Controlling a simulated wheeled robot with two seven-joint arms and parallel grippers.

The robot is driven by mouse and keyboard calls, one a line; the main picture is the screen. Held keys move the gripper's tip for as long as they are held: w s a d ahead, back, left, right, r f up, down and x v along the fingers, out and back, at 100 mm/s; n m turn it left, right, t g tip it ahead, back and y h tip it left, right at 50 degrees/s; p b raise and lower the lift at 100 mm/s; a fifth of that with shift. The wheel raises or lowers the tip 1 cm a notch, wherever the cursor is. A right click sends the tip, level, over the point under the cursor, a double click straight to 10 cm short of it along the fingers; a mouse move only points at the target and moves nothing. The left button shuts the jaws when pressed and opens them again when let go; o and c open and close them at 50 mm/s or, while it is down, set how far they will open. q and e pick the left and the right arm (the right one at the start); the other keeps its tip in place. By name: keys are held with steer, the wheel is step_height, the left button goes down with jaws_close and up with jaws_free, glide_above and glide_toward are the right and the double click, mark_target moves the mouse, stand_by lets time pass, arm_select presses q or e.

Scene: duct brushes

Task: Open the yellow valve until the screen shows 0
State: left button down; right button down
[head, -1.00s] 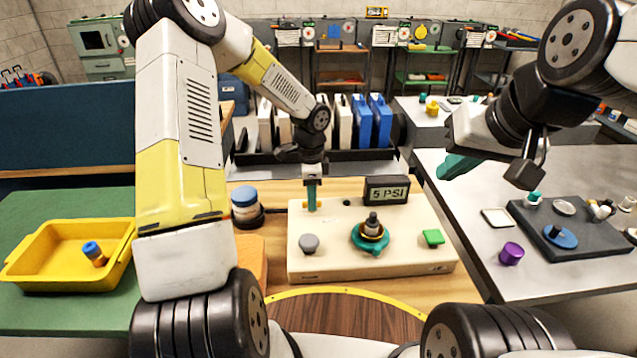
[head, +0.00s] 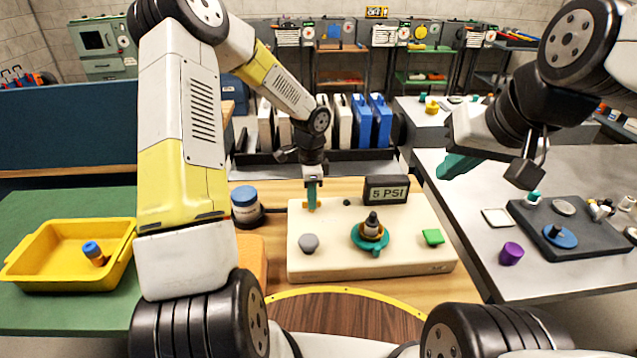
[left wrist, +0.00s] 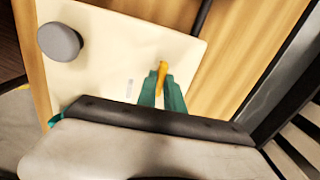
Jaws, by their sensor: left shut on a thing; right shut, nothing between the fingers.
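The screen (head: 387,189) stands at the back of the cream panel (head: 330,262) and reads 5 PSI. The yellow valve (head: 311,206) is a small handle at the panel's back left, mostly hidden by my fingers in the head view. In the left wrist view the valve (left wrist: 162,72) sticks up between the green fingertips. My left gripper (head: 312,198) points down at it and is shut on it. My right gripper (head: 488,168) is shut and empty, raised above the grey table at the right, away from the panel.
A blue-lidded jar (head: 245,204) stands left of the panel. A yellow tray (head: 70,262) lies far left, a purple cylinder (head: 511,253) right.

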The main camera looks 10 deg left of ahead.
arm_select(q)
steer(key=n, duration=0.3)
steer(key=shift+n, duration=0.3)
steer(key=n, duration=0.4)
steer(key=shift+n, duration=0.3)
steer(key=n, duration=0.4)
steer(key=shift+n, duration=2)
steer(key=c, duration=1.5)
jaws_free()
steer(key=shift+o, duration=0.2)
steer(key=shift+r, duration=0.1)
